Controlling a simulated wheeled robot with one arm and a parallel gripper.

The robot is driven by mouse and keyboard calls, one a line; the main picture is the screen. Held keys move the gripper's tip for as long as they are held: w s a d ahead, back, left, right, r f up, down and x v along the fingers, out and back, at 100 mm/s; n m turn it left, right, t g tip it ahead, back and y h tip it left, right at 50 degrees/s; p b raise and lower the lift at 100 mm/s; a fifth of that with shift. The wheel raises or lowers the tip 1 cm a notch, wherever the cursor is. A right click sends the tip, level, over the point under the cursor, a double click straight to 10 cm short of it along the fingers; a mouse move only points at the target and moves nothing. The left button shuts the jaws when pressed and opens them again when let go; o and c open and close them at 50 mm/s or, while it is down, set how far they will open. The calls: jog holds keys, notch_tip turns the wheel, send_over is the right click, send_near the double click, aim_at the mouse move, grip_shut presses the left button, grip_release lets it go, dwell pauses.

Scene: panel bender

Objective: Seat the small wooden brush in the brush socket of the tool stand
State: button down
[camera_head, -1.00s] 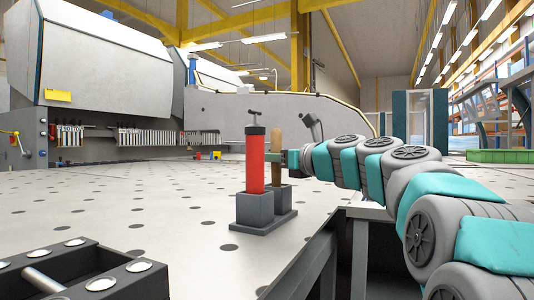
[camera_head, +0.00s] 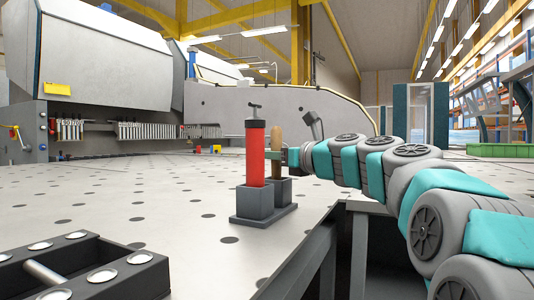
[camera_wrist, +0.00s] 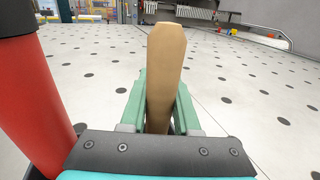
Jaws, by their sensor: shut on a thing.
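The wooden brush (camera_head: 277,140) is upright, its tan handle rising above my gripper. It also shows in the wrist view (camera_wrist: 165,62), leaning slightly there. My gripper (camera_head: 287,157) is shut on it, with green fingers on either side in the wrist view (camera_wrist: 160,108). The dark grey tool stand (camera_head: 262,217) is on the table. A red cylinder with a black T-handle (camera_head: 254,155) stands in its front left socket. The brush is over the right rear socket block (camera_head: 283,190). The brush's lower end is hidden, so I cannot tell how deep it is.
The red cylinder stands close to the left of my gripper, also in the wrist view (camera_wrist: 38,100). A black frame with round silver discs (camera_head: 80,265) is at the front left. The perforated table (camera_head: 130,200) is clear around the stand. Its edge runs just right of the stand.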

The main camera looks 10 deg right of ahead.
jog(key=shift+f, duration=0.2)
jog(key=c, duration=0.6)
grip_release()
jog(key=shift+o, duration=0.2)
jog(key=v, duration=0.7)
jog(key=shift+s+d, duration=0.2)
jog(key=shift+s, duration=0.15)
jog(key=shift+d, duration=0.1)
